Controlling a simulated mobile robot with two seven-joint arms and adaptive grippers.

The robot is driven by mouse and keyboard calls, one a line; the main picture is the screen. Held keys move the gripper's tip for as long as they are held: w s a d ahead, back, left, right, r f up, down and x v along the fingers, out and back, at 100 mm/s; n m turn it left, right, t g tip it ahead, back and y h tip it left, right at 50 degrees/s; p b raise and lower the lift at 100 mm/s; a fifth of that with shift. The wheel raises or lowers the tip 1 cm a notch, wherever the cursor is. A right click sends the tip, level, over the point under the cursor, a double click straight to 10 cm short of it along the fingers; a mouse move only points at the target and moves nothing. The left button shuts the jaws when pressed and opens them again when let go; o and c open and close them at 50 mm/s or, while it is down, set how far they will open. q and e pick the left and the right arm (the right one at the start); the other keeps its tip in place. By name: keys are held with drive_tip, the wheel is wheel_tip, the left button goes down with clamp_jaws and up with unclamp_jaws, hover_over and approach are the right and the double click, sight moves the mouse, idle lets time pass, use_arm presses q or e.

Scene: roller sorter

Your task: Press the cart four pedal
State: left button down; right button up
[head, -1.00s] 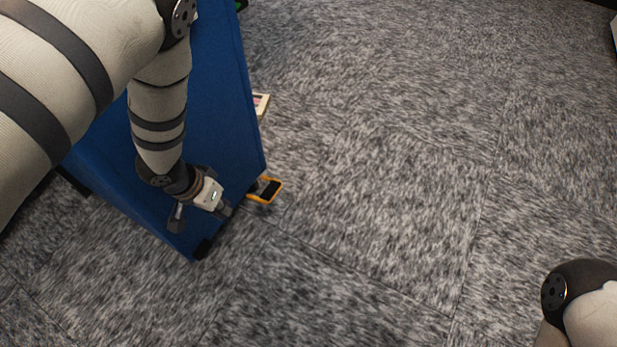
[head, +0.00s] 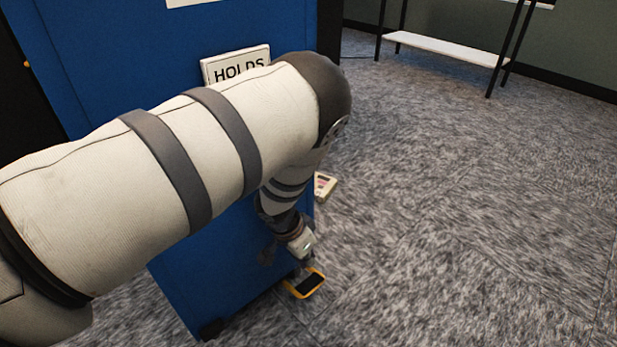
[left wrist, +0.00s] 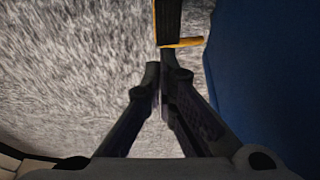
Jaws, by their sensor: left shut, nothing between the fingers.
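A pedal (head: 305,283) with a yellow frame and a black pad sits low at the foot of a blue cart (head: 235,265), just outside its lower right corner in the head view. No number for this cart is readable. In the left wrist view the pedal's black pad (left wrist: 168,22) shows at the top, just beyond the fingertips. My left gripper (head: 296,263) points down close to the pedal, beside the cart's side. In the left wrist view its fingers (left wrist: 162,72) are together and empty. Contact with the pedal cannot be told. My right gripper is out of view.
A sign reading "HOLDS" (head: 236,66) is on the cart, partly hidden by my left arm. A small pale box (head: 325,185) lies beyond the pedal. A dark-legged stand with a white shelf (head: 445,48) is at the back. The carpet (head: 470,220) on the right is clear.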

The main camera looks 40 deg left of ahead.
sight(318, 283)
use_arm(q)
drive_tip(key=b+x, duration=0.1)
drive_tip(key=x, duration=0.2)
drive_tip(key=b+x, duration=0.1)
drive_tip(key=x, duration=0.2)
drive_tip(key=s+b+x, duration=0.1)
drive_tip(key=x, duration=0.1)
drive_tip(key=shift+w+d+f+b, duration=0.15)
drive_tip(key=shift+d+f+b, duration=0.15)
drive_tip(key=shift+f, duration=0.3)
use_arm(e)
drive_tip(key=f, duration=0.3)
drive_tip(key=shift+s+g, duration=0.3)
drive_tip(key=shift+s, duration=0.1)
use_arm(q)
drive_tip(key=shift+y, duration=0.6)
drive_tip(key=shift+d+f+b, duration=0.15)
drive_tip(key=shift+d+f, duration=0.25)
drive_tip(key=shift+f, duration=0.5)
drive_tip(key=shift+d+f+b, duration=0.2)
drive_tip(key=shift+d+f, duration=0.15)
drive_tip(key=shift+f, duration=0.55)
drive_tip(key=shift+d+f+b, duration=0.15)
drive_tip(key=shift+d+f, duration=0.25)
drive_tip(key=shift+f, duration=0.5)
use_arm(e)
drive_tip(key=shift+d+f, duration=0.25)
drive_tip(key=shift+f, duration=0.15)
